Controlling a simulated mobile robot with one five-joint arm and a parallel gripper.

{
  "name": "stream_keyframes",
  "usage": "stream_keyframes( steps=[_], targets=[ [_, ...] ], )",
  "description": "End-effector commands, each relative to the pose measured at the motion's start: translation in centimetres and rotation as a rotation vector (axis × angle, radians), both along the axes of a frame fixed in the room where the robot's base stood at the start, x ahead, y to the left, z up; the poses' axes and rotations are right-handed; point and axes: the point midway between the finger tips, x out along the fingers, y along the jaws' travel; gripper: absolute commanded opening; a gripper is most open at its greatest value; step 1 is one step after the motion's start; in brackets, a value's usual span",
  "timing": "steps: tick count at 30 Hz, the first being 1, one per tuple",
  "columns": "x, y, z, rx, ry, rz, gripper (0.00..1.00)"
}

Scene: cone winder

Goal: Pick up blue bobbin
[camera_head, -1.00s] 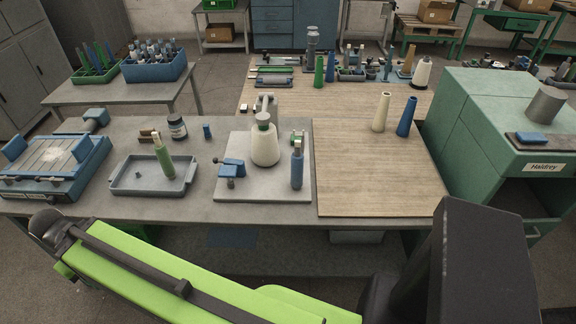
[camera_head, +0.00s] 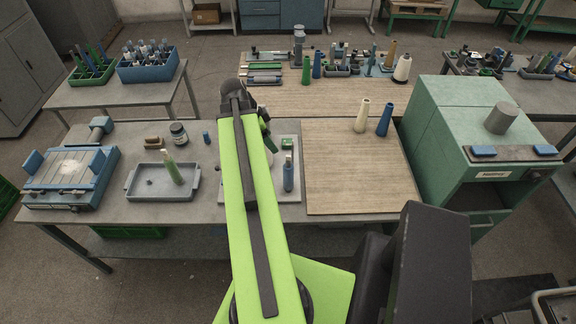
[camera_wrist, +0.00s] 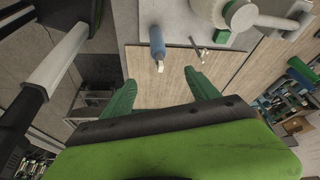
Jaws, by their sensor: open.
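A blue bobbin (camera_head: 288,176) with a pale tip stands upright on the light plate (camera_head: 293,198) at the middle of the bench. It also shows in the wrist view (camera_wrist: 157,42), ahead of my gripper (camera_wrist: 159,78) and sideways between its two green fingers. The fingers are spread apart with nothing between them; the bobbin appears beyond their tips, and the exact gap cannot be told. In the head view my arm reaches over the plate and hides most of the white cone there. Another blue cone (camera_head: 384,120) stands on the wooden board, beside a cream cone (camera_head: 361,116).
A grey tray (camera_head: 133,190) holding a green bobbin (camera_head: 173,167) lies left of the plate. A blue-framed fixture (camera_head: 70,178) is at far left. A green machine (camera_head: 440,125) stands right. The front of the wooden board (camera_head: 355,190) is clear.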

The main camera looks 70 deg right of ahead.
Motion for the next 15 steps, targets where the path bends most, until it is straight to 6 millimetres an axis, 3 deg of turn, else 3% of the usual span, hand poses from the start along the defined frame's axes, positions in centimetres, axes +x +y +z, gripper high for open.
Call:
stream_keyframes(
  steps=[7,15],
  targets=[
    [-0.4,-0.3,-1.7,-0.002,0.0,-0.006,0.69],
    [-1.9,-1.6,-7.4,0.0,0.0,-0.004,0.69]
  ],
)
